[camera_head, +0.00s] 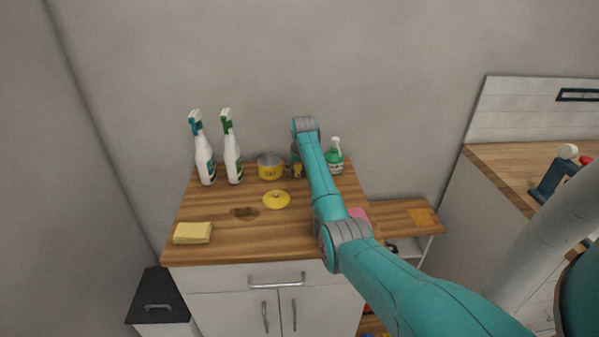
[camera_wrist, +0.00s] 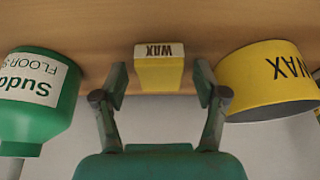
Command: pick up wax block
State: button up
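The wax block (camera_wrist: 159,72) is a small yellow block with a white band lettered WAX, upside down in the wrist view. It stands on the wooden counter between my gripper's (camera_wrist: 161,82) two fingers. The fingers are open, with a gap on each side of the block. In the head view, a small yellow patch (camera_head: 297,171) beside my arm seems to be the block, mostly hidden, as is my gripper.
A yellow wax tin (camera_wrist: 268,82) and a green floor-cleaner bottle (camera_wrist: 38,95) flank the block closely. Two white spray bottles (camera_head: 232,160), a yellow lid (camera_head: 276,199) and a yellow sponge (camera_head: 192,233) are on the counter (camera_head: 240,240). A wall is behind.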

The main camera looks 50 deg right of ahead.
jog(key=c, duration=1)
